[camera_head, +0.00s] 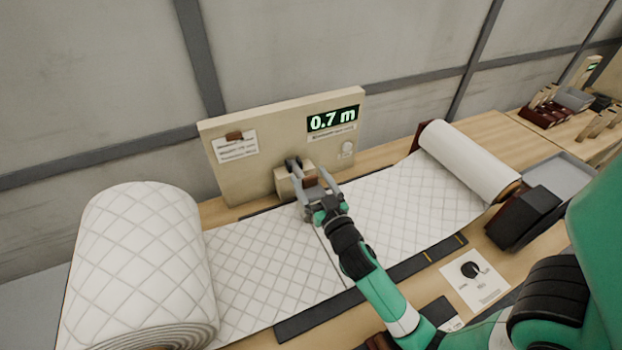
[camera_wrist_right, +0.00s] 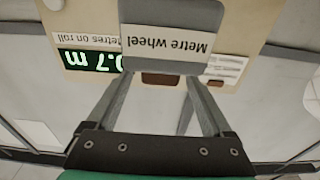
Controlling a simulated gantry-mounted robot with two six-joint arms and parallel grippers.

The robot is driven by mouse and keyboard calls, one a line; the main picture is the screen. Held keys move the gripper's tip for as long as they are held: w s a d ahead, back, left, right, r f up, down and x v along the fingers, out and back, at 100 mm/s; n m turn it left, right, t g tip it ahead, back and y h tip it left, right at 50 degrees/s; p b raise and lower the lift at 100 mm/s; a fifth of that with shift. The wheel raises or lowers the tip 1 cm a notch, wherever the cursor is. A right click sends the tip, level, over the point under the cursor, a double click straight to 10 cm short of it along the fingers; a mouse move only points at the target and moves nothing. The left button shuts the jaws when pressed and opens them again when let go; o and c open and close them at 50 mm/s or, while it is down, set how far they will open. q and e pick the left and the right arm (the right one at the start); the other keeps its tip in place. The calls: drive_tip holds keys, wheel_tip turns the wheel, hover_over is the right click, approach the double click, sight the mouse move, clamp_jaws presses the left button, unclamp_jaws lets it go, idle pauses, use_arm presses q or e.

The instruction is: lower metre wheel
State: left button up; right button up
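The metre wheel unit is a beige block (camera_head: 290,187) with a dark arm on top, at the foot of the upright board. In the right wrist view its white label (camera_wrist_right: 172,35) reads "Metre wheel" upside down, with a dark red-brown piece (camera_wrist_right: 160,79) just below it. My right gripper (camera_head: 318,183) is at the front of the block, above the quilted wadding (camera_head: 265,262). Its fingers are spread apart around the red-brown piece, with no clear contact visible. The wheel itself is hidden. My left gripper is not in view.
The board (camera_head: 240,180) carries a green display (camera_head: 332,119) reading 0.7 m. A large wadding roll (camera_head: 140,260) stands at left and a smaller roll (camera_head: 470,160) at right. A dark strip (camera_head: 305,318) crosses the table's front. A knob card (camera_head: 474,281) lies at front right.

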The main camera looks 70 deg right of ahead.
drive_tip(key=b+v, duration=0.3)
drive_tip(key=v, duration=0.8)
drive_tip(key=shift+s+a, duration=0.2)
drive_tip(key=shift+s, duration=0.05)
